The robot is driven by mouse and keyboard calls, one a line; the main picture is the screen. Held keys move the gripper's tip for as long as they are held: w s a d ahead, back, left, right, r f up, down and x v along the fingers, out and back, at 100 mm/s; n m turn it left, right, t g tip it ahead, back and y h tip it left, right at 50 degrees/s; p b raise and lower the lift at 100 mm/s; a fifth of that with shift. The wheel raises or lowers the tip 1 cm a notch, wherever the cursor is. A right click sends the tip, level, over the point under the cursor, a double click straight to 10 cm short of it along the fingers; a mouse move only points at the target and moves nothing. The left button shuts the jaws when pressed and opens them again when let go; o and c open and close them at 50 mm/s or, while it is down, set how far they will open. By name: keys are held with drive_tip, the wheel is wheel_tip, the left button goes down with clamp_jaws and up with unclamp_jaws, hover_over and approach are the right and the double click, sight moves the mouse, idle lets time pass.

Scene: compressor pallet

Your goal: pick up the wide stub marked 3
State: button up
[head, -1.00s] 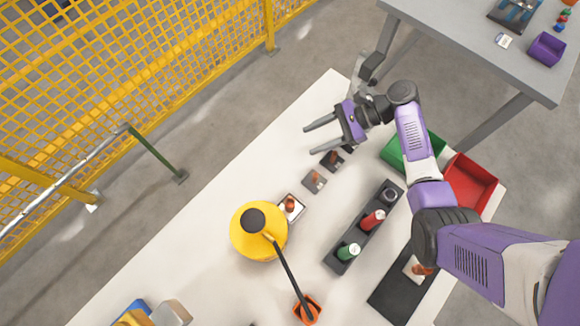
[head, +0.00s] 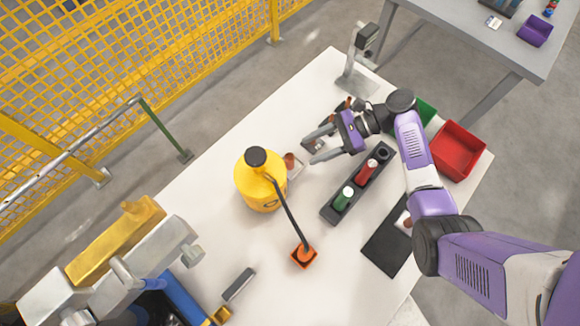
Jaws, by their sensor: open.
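I cannot read a 3 on any part, so I cannot tell which stub is the wide one. A reddish-brown stub (head: 290,160) stands on a pale plate beside the yellow bottle. More brown stubs (head: 346,104) sit on dark plates behind my gripper, partly hidden by it. Another brown stub (head: 407,223) on the black mat is mostly covered by my arm. My gripper (head: 309,149) is open and empty, its fingers pointing left. The fingertips are close to the right of the stub by the bottle, above a small plate partly hidden under them.
The yellow bottle (head: 260,186) with a dark hose stands just left of the fingertips. A black rack (head: 328,213) with red and green cylinders lies below my gripper. A red bin (head: 459,150) and a green bin (head: 426,108) are right. Metal fittings (head: 120,250) crowd the lower left.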

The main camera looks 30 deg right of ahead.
sight(290, 162)
drive_tip(key=x, duration=0.6)
drive_tip(key=shift+a+f+p, duration=0.1)
drive_tip(key=shift+a+p, duration=0.2)
drive_tip(key=shift+p, duration=0.05)
drive_tip(key=shift+c, duration=0.4)
clamp_jaws()
